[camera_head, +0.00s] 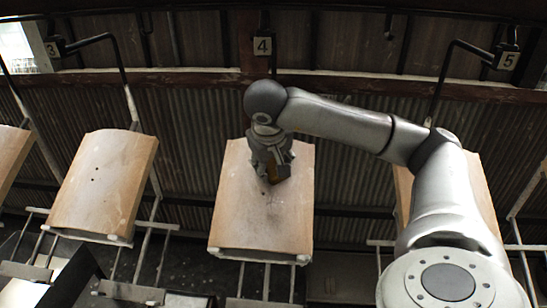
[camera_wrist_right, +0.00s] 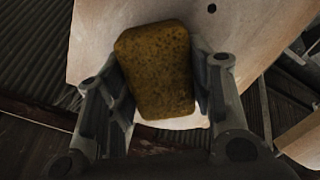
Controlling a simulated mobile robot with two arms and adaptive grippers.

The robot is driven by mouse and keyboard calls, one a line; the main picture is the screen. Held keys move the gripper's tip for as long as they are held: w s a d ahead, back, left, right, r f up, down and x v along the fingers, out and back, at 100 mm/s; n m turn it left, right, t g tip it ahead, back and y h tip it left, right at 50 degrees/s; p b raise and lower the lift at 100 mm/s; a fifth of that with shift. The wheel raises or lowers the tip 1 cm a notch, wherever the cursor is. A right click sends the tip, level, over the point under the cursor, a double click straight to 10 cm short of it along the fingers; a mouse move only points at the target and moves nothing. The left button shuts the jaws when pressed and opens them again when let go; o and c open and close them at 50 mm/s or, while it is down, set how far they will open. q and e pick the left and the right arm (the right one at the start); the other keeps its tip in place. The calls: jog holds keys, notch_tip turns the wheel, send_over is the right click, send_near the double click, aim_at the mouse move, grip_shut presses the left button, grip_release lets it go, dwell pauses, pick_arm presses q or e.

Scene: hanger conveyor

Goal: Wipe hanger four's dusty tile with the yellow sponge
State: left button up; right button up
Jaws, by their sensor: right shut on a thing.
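Hanger four's tile (camera_head: 240,215) hangs below the plate marked 4 (camera_head: 263,46) in the head view. It is tan, with grey dusty smudges near its middle. My right gripper (camera_head: 272,175) is in front of the tile's upper part. In the wrist view the right gripper (camera_wrist_right: 165,95) is shut on the yellow sponge (camera_wrist_right: 155,70), which lies between its fingers and over the tile (camera_wrist_right: 245,30). I cannot tell whether the sponge touches the tile. In the head view only a small dark yellow bit of the sponge (camera_head: 273,174) shows. My left gripper is not in view.
Another tile (camera_head: 103,185) with small dark holes hangs at the left under plate 3 (camera_head: 52,49). A tile (camera_head: 480,190) under plate 5 (camera_head: 508,60) is partly hidden behind my right arm. Metal hanger rods and frames stand between the tiles.

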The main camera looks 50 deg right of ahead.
aim_at(267, 235)
jog(key=shift+s+a+f+b, duration=0.35)
jog(key=shift+s+a+f, duration=0.25)
jog(key=shift+s+a, duration=0.25)
jog(key=shift+s+a+f+b, duration=0.35)
jog(key=shift+s+a+f, duration=0.25)
jog(key=shift+a, duration=0.3)
jog(key=shift+s+a+f+b, duration=0.4)
jog(key=shift+s+a+f, duration=0.05)
jog(key=shift+a, duration=0.1)
jog(key=shift+s+a+f+b, duration=0.35)
jog(key=shift+s+a, duration=0.15)
jog(key=shift+a, duration=0.2)
jog(key=shift+s+a+f+b, duration=0.4)
jog(key=shift+s+a+f, duration=0.05)
jog(key=shift+a+f, duration=0.05)
jog(key=shift+s+a+f, duration=0.4)
jog(key=shift+s+a, duration=0.2)
jog(key=shift+a, duration=0.2)
jog(key=shift+s+a+f+p, duration=0.4)
jog(key=shift+s+a, duration=0.15)
jog(key=shift+a, duration=0.1)
jog(key=shift+s+a+f+p, duration=0.4)
jog(key=shift+s+a, duration=0.1)
jog(key=shift+a, duration=0.15)
jog(key=shift+r, duration=0.1)
